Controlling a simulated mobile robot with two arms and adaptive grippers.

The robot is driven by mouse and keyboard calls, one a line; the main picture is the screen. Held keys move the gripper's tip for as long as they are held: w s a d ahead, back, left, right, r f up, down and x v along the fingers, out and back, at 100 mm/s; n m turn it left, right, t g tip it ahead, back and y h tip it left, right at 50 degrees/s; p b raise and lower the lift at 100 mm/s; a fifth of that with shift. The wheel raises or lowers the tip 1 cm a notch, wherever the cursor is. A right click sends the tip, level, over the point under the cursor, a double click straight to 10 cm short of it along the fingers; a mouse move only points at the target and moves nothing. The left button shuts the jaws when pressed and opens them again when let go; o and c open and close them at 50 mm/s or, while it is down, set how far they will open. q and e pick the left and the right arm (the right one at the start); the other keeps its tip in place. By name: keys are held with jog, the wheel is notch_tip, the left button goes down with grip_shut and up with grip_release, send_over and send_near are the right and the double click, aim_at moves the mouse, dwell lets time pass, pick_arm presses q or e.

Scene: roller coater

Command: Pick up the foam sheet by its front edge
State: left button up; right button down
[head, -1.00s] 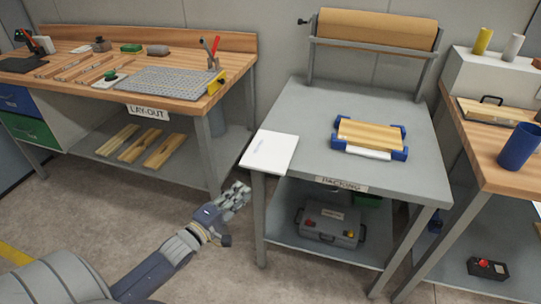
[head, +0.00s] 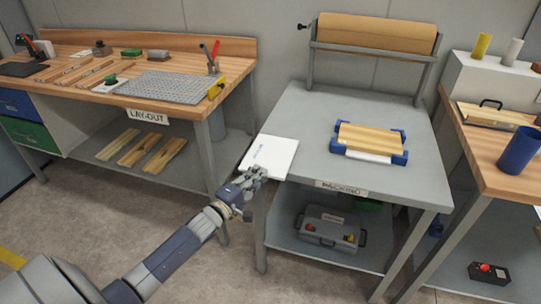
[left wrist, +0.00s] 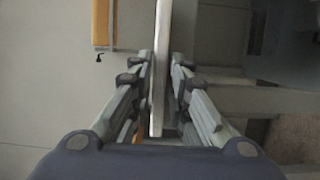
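The white foam sheet (head: 270,156) lies flat at the front left corner of the grey packing table (head: 310,115), jutting past its edge. My left gripper (head: 254,173) is at the sheet's front left edge. In the left wrist view the sheet shows edge-on as a pale upright strip (left wrist: 161,62) between the two fingers of my left gripper (left wrist: 163,68). The fingers are apart, with a visible gap on the right side of the strip; contact on the left side cannot be told. My right gripper is not in view.
A wooden piece with blue corner guards (head: 369,141) sits on the packing table, with a paper roll (head: 376,33) behind. A grey case (head: 330,229) is on the lower shelf. The lay-out bench (head: 150,107) stands left, another bench with a blue cup (head: 519,150) right.

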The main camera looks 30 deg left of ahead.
pick_arm(q)
jog(key=shift+w+d, duration=0.1)
jog(key=shift+w, duration=0.75)
grip_shut()
